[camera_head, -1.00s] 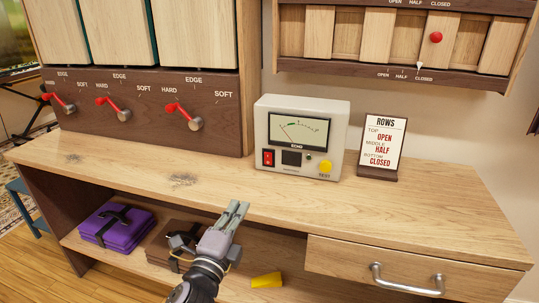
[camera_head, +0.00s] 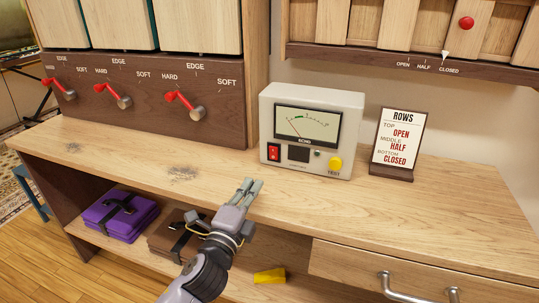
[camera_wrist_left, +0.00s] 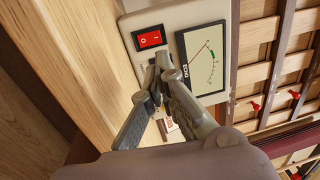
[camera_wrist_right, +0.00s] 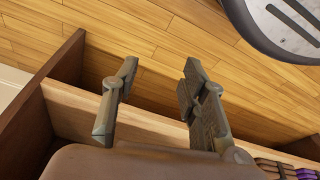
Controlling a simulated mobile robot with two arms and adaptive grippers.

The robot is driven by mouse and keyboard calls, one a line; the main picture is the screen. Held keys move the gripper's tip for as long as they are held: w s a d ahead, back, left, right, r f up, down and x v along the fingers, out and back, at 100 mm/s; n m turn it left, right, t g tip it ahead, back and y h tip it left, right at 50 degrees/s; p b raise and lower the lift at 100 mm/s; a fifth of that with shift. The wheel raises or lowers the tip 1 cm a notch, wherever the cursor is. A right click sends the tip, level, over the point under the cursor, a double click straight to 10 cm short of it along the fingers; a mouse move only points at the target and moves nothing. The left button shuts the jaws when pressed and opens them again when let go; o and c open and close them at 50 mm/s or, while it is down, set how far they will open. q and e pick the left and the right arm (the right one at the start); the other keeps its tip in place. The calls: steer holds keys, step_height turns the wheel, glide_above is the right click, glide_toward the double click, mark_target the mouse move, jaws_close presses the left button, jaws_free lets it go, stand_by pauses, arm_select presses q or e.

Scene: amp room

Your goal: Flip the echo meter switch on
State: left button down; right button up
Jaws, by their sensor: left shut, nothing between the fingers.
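The echo meter (camera_head: 312,131) is a cream box on the wooden desktop, with a dial on top, a yellow TEST button (camera_head: 335,164) at lower right and a red rocker switch (camera_head: 273,152) at lower left. My left gripper (camera_head: 253,184) is shut and empty, apart from the meter and in front of and below the switch. In the left wrist view its fingertips (camera_wrist_left: 162,62) appear just beside the red switch (camera_wrist_left: 149,39), which shows O and I marks. My right gripper (camera_wrist_right: 158,82) shows only in its wrist view, with fingers spread and nothing between them.
A ROWS sign (camera_head: 396,145) stands right of the meter. Red-handled levers (camera_head: 184,104) are on a dark panel at left. A drawer (camera_head: 410,277) is at lower right. Purple (camera_head: 118,214) and brown bundles lie on the shelf below. The desktop in front of the meter is clear.

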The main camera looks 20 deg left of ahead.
mark_target(273, 148)
arm_select(q)
steer(key=w, duration=0.3)
steer(key=w+r, duration=0.1)
steer(key=w, duration=0.7)
steer(key=shift+w+d+r+b, duration=0.15)
steer(key=shift+d+r+b, duration=0.05)
steer(key=shift+b, duration=0.15)
steer(key=shift+w, duration=0.8)
arm_select(e)
steer(key=v, duration=0.2)
steer(key=shift+w+r, duration=0.3)
steer(key=shift+r, duration=0.1)
arm_select(q)
steer(key=shift+r, duration=0.1)
arm_select(e)
steer(key=shift+r, duration=0.1)
